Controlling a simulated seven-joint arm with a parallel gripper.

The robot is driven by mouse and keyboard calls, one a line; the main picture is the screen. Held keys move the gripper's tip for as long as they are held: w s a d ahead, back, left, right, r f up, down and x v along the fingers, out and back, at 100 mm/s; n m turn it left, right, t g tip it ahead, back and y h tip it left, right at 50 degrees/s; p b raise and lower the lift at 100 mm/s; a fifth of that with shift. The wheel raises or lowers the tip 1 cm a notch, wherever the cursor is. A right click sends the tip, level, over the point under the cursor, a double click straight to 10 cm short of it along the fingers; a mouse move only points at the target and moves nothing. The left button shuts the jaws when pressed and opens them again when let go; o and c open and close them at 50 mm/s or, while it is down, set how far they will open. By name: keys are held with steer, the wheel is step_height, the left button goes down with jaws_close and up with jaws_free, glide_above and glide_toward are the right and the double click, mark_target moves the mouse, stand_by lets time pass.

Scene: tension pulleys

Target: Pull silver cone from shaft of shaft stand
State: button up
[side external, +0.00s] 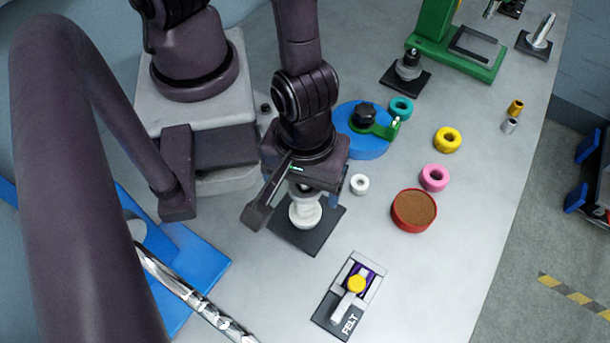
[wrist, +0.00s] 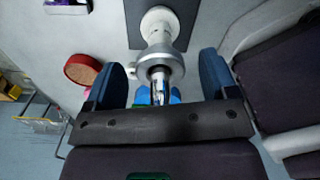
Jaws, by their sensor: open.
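The shaft stand has a flat dark base (side external: 322,232) with a white stepped pulley piece (side external: 305,213) standing on it, directly below my gripper (side external: 312,190). In the wrist view the white piece (wrist: 158,20) is beyond the silver cone (wrist: 160,66), which sits around the shaft end. My gripper (wrist: 160,85) is open, with one blue finger on each side of the cone and visible gaps between. In the side view my gripper mostly hides the cone and the shaft top.
A blue round base with a green arm (side external: 372,130) is behind right. Teal, yellow and pink rings (side external: 434,177), a small white ring (side external: 359,184) and a red-rimmed brown dish (side external: 414,210) lie to the right. A FELT fixture (side external: 350,297) is in front. Another dark-based stand (side external: 406,72) is farther back.

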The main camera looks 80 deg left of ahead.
steer(key=shift+c, duration=0.4)
steer(key=c, duration=0.9)
steer(key=shift+r, duration=0.1)
steer(key=shift+c, duration=0.2)
steer(key=shift+r, duration=1.8)
steer(key=shift+r, duration=1.65)
steer(key=shift+r, duration=0.1)
steer(key=shift+r, duration=0.9)
steer(key=shift+r, duration=2)
